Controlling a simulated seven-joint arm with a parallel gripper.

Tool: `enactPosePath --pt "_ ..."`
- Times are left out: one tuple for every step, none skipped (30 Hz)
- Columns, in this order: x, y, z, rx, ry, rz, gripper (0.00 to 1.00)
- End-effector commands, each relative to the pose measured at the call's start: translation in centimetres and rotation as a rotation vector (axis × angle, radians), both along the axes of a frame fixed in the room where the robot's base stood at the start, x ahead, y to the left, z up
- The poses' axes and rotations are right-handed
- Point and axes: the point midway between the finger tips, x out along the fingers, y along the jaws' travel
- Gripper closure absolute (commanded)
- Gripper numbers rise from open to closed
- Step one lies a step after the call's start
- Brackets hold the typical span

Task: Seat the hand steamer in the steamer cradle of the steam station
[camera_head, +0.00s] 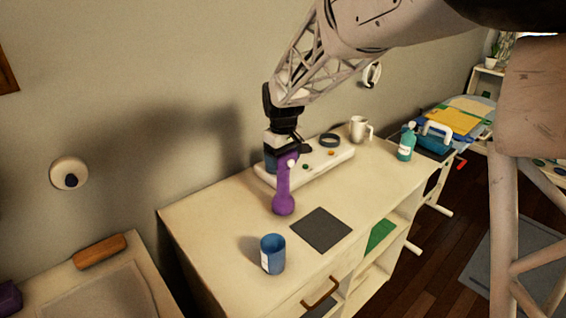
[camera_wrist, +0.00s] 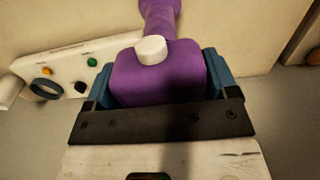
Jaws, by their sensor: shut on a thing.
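The purple hand steamer (camera_head: 284,188) has a boxy head, a white button and a handle with a rounded end. My gripper (camera_head: 281,155) is shut on its head, with blue fingers on either side in the wrist view (camera_wrist: 157,82). The handle points down and toward the front in the head view; whether its end touches the tabletop is unclear. The white steam station (camera_head: 338,158) lies along the wall, partly hidden behind my gripper. A dark ring (camera_head: 330,140), which may be the cradle, sits at its right end; it also shows in the wrist view (camera_wrist: 45,91). The steamer is apart from this ring.
A white mug (camera_head: 359,129) and a teal bottle (camera_head: 406,143) stand right of the station. A blue cup (camera_head: 272,254) and a dark flat pad (camera_head: 321,230) are at the front of the pale cabinet top (camera_head: 220,215). The wall is close behind.

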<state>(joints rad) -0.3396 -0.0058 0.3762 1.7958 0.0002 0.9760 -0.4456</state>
Motion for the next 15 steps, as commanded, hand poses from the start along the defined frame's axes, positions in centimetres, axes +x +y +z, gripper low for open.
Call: enactPosePath --pt "0.01 0.00 -0.49 0.000 0.000 0.000 0.79" --pt "0.02 0.01 -0.74 0.000 0.000 0.000 0.79" --pt "0.01 0.01 -1.01 0.000 0.000 0.000 0.79" --pt "0.00 0.00 -1.16 0.000 0.000 0.000 0.79" --pt "0.00 0.00 -1.26 0.001 -0.001 0.000 0.79" --pt "0.00 0.00 -1.34 0.001 -0.001 0.000 0.79" --pt "0.00 0.00 -1.36 0.001 -0.001 0.000 0.79" --pt "0.00 0.00 -1.36 0.000 -0.001 0.000 0.79" --pt "0.00 0.00 -1.35 0.000 -0.001 0.000 0.79" --pt "0.00 0.00 -1.35 0.000 -0.001 0.000 0.79" --pt "0.00 0.00 -1.35 0.000 -0.001 0.000 0.79" --pt "0.00 0.00 -1.35 0.000 -0.001 0.000 0.79" --pt "0.00 0.00 -1.35 0.000 -0.001 0.000 0.79" --pt "0.00 0.00 -1.36 0.000 -0.001 0.000 0.79" --pt "0.00 0.00 -1.40 0.000 -0.001 0.000 0.79"
